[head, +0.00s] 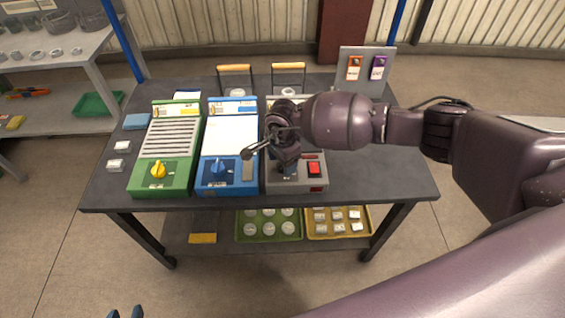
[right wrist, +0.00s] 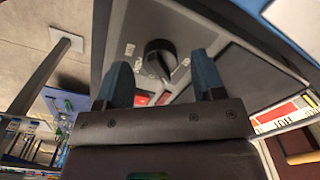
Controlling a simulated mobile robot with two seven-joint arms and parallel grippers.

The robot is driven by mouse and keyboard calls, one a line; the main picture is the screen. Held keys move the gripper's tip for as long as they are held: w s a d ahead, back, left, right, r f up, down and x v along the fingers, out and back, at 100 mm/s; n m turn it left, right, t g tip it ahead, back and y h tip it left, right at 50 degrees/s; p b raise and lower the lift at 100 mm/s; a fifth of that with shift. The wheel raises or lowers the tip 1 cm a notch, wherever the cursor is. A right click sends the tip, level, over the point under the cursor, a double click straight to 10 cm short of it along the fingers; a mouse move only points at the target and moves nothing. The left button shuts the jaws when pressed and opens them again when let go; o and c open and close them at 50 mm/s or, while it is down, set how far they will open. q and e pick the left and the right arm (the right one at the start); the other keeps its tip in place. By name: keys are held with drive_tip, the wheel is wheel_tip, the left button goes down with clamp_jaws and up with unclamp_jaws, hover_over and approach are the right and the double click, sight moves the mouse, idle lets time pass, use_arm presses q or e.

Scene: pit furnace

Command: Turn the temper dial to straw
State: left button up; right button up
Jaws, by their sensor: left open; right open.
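A black dial (right wrist: 160,55) with a pointer bar sits on a grey panel in the right wrist view. Small markings surround it, too small to read, so I cannot tell its setting. It appears to belong to the grey unit (head: 300,188) at the right of the row in the head view, where my right arm hides it. My right gripper (right wrist: 162,76) is open, its blue fingers on either side of the dial in the picture; contact cannot be told. My left gripper (head: 125,312) is open and empty at the bottom edge of the head view.
A green unit (head: 180,128) with a yellow knob and a blue unit (head: 217,140) with a blue knob stand left of the grey unit. A red switch (head: 314,168) is on the grey unit's front right. The table's right side (head: 390,175) is clear.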

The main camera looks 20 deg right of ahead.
wheel_tip(320, 180, up, 9)
drive_tip(key=shift+f+p, duration=0.2)
drive_tip(key=shift+p, duration=0.2)
use_arm(q)
drive_tip(key=shift+s+r, duration=0.25)
use_arm(e)
drive_tip(key=shift+r, duration=0.45)
use_arm(q)
drive_tip(key=shift+w, duration=0.1)
